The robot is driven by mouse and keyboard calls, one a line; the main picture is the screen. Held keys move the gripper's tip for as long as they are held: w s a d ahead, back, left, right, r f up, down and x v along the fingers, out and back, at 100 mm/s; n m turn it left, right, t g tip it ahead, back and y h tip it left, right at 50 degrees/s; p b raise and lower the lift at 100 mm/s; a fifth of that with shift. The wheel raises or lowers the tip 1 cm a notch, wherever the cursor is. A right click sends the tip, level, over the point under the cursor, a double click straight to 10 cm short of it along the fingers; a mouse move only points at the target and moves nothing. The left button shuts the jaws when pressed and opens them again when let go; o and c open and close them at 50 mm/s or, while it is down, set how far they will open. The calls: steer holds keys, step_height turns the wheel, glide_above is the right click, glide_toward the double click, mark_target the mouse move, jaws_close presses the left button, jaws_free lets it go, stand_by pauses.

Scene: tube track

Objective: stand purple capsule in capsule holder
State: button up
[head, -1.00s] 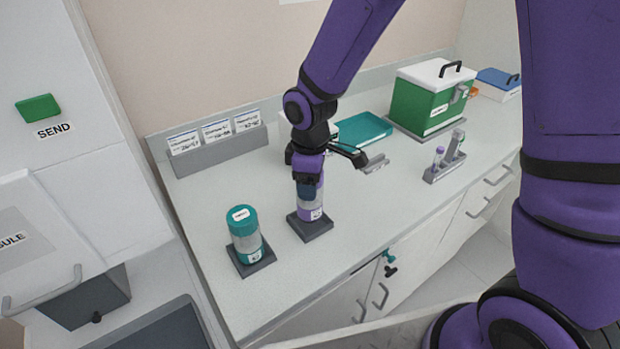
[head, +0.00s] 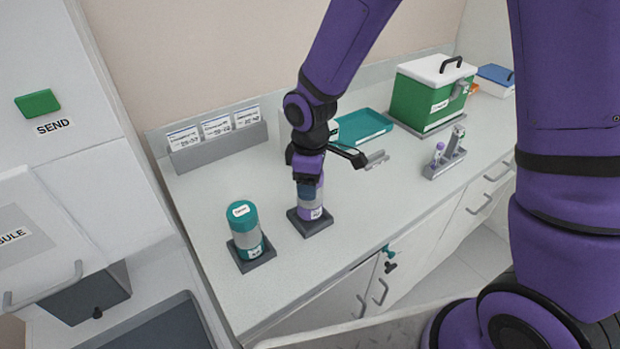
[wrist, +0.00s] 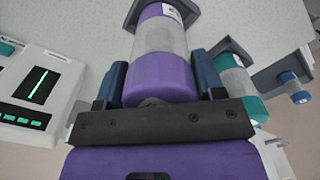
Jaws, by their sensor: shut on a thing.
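The purple capsule (head: 311,212), with a clear grey middle band and a white label, stands upright at the dark square capsule holder (head: 318,229) on the counter. My gripper (head: 309,188) points down over its top and is shut on its upper end. In the wrist view the purple cap (wrist: 162,76) sits between my two blue fingers (wrist: 160,84), with the holder (wrist: 208,20) at its far end. Whether the capsule's base is fully seated cannot be told.
A teal capsule (head: 245,230) stands in a second dark holder (head: 262,260) to the left. The counter front is clear.

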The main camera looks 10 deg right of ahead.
steer(key=shift+f, duration=0.9)
steer(key=o, duration=1.1)
step_height(320, 180, up, 11)
steer(key=shift+f, duration=0.1)
stand_by(0.6)
